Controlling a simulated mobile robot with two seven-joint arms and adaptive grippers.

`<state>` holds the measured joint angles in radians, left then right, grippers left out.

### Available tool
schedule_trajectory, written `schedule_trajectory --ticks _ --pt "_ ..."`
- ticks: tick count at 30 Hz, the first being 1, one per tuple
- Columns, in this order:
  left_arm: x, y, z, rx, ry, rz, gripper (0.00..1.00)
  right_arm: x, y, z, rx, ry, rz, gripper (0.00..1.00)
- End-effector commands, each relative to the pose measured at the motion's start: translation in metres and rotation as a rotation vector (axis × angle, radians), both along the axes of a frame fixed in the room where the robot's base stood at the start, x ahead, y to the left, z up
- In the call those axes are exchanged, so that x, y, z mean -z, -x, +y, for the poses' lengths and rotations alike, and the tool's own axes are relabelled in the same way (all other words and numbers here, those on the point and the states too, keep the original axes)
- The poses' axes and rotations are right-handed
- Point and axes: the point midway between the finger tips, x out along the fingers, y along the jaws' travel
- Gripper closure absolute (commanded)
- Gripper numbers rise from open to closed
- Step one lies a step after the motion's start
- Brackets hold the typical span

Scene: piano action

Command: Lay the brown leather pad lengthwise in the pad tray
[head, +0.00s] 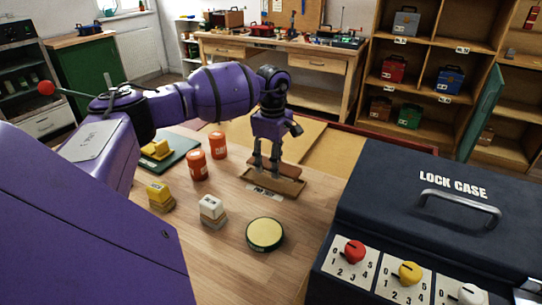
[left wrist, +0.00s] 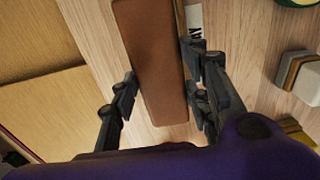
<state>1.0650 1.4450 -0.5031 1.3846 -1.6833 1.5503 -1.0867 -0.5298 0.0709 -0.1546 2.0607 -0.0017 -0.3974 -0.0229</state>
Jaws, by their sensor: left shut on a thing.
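My left gripper (head: 266,176) is shut on the brown leather pad (head: 290,169). The left wrist view shows the long, flat pad (left wrist: 152,60) between the fingers (left wrist: 160,78), gripped across its width. In the head view the pad tray (head: 286,187), a shallow brown wooden tray, lies just below and in front of the pad, its long side running about the same way. A small gap seems to show between them, but I cannot tell whether they touch. My right gripper is out of view.
A white label (head: 263,193) lies in front of the tray. Orange pots (head: 197,165), a white-topped block stack (head: 212,211), a yellow block stack (head: 159,197) and a round yellow-topped disc (head: 265,234) stand nearby. The dark lock case (head: 400,205) stands on the right.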

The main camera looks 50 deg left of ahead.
Motion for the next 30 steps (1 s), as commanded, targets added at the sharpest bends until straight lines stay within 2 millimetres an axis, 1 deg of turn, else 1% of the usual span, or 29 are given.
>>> schedule_trajectory --ticks 2,6,8,15,19,20,21,24,30 --pt "0.006 0.005 0.003 -0.001 -0.001 0.003 0.84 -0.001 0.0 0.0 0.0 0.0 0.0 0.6" --pt "0.029 0.004 0.001 0.0 0.002 0.003 0.84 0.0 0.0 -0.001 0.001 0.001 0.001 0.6" --pt "0.034 0.004 0.002 0.0 0.002 0.002 0.84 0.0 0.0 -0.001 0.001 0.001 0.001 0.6" --pt "0.035 0.004 0.002 0.0 0.0 0.0 0.84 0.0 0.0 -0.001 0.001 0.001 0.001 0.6" --pt "0.039 0.004 0.002 0.0 0.0 0.001 0.84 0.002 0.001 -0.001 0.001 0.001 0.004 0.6" --pt "0.04 0.004 0.002 0.0 0.001 0.002 0.56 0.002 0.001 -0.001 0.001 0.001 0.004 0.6" --pt "0.039 0.004 0.002 0.0 0.0 0.001 0.5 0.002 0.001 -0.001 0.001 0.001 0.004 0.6" --pt "0.038 0.004 0.002 0.0 0.0 0.001 0.38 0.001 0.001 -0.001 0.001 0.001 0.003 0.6" --pt "0.038 0.004 0.002 0.0 0.0 0.001 0.38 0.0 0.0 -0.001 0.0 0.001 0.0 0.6"
